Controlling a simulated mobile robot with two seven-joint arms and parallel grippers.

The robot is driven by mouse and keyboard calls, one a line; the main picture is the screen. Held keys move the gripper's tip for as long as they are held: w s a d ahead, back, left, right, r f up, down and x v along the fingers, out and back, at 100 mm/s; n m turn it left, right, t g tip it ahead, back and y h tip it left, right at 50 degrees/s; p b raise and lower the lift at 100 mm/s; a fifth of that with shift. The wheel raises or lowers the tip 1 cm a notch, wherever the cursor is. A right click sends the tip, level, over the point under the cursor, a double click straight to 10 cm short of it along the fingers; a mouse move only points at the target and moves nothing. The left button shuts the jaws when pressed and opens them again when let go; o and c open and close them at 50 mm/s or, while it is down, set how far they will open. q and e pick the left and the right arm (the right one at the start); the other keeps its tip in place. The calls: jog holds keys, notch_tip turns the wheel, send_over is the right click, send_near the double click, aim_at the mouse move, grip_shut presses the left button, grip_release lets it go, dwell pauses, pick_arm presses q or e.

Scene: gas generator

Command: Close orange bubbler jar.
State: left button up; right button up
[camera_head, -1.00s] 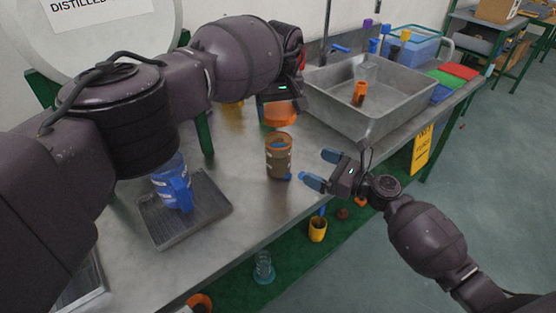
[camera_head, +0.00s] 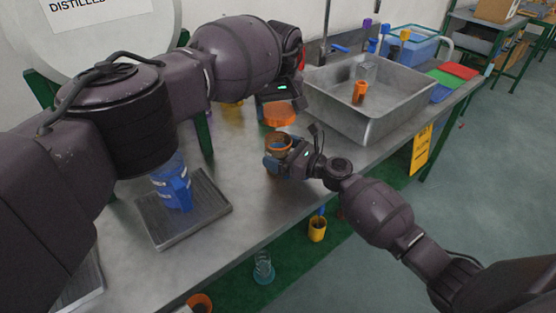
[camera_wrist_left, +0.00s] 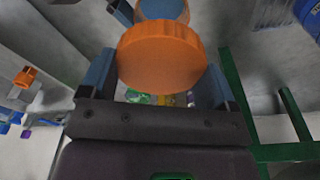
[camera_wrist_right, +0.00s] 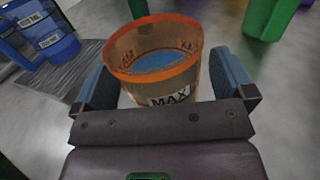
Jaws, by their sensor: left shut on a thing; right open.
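The orange bubbler jar (camera_wrist_right: 150,68) stands upright on the steel bench with an open orange rim, brownish see-through walls, a "MAX" label and blue inside. My right gripper (camera_wrist_right: 165,85) is open with its blue fingers on either side of it. In the head view the jar (camera_head: 279,142) is partly hidden by my right gripper (camera_head: 285,162). The round orange lid (camera_wrist_left: 162,58) is held between the fingers of my left gripper (camera_wrist_left: 158,80). In the head view the lid (camera_head: 279,114) is above and behind the jar, apart from it.
A blue jug (camera_head: 175,186) stands on a grey tray (camera_head: 205,224) at the left. A steel sink (camera_head: 370,128) holding an orange-topped piece is behind at the right. Yellow (camera_head: 317,229) and clear containers are below the bench's front edge.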

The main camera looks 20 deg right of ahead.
jog(key=c, duration=1.4)
pick_arm(q)
jog(key=shift+f, duration=2.45)
pick_arm(e)
jog(key=shift+o, duration=0.2)
pick_arm(q)
jog(key=shift+f, duration=0.1)
